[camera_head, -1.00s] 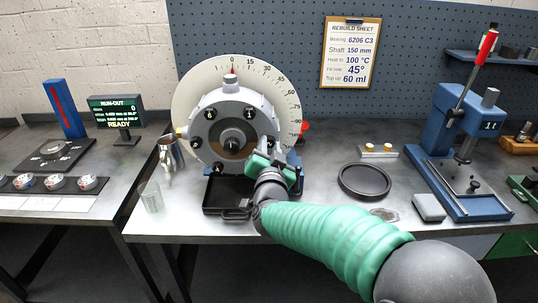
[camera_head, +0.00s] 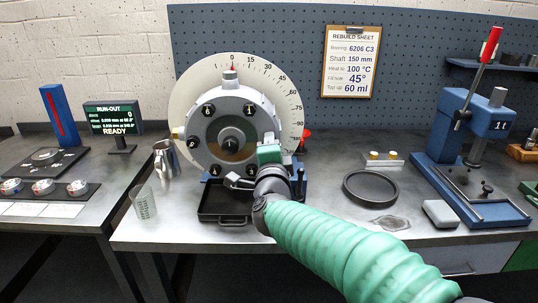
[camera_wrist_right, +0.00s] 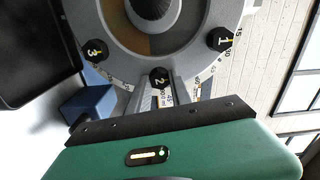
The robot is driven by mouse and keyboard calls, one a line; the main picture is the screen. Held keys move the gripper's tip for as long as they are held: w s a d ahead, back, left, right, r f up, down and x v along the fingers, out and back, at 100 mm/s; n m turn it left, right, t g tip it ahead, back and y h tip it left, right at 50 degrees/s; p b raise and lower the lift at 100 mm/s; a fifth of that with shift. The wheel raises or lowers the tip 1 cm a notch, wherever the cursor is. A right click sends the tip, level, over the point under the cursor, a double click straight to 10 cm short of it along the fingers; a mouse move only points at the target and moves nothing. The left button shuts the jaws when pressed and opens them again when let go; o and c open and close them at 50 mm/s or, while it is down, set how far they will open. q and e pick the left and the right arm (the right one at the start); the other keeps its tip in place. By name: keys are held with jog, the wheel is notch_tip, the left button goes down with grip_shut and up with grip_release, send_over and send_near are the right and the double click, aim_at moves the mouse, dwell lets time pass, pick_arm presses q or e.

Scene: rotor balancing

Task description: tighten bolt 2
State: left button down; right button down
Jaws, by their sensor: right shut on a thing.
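The rotor (camera_head: 231,102) is a grey round housing with numbered black bolts, standing in front of a white degree dial (camera_head: 188,85). Bolt 2 (camera_wrist_right: 158,77) shows in the right wrist view as a black head marked 2, at the rotor's rim between bolt 3 (camera_wrist_right: 95,50) and bolt 1 (camera_wrist_right: 222,39). My right gripper (camera_wrist_right: 164,92) has its fingers closed on bolt 2. In the head view my right gripper (camera_head: 268,152) is at the rotor's right side and hides bolt 2. My left gripper is not in view.
A black tray (camera_head: 222,217) lies below the rotor. A metal jug (camera_head: 166,160) and a clear beaker (camera_head: 144,203) stand to its left. The run-out display (camera_head: 112,117) reads READY.

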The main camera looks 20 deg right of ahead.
jog(key=shift+d+m+b, duration=0.2)
jog(key=shift+m+b, duration=0.3)
jog(key=shift+m, duration=0.3)
jog(key=shift+f, duration=0.1)
jog(key=c, duration=1.5)
grip_release()
jog(key=o, duration=0.3)
jog(key=shift+s+d, duration=0.15)
jog(key=shift+s, duration=0.05)
jog(key=shift+o, duration=0.2)
jog(key=shift+w, duration=0.1)
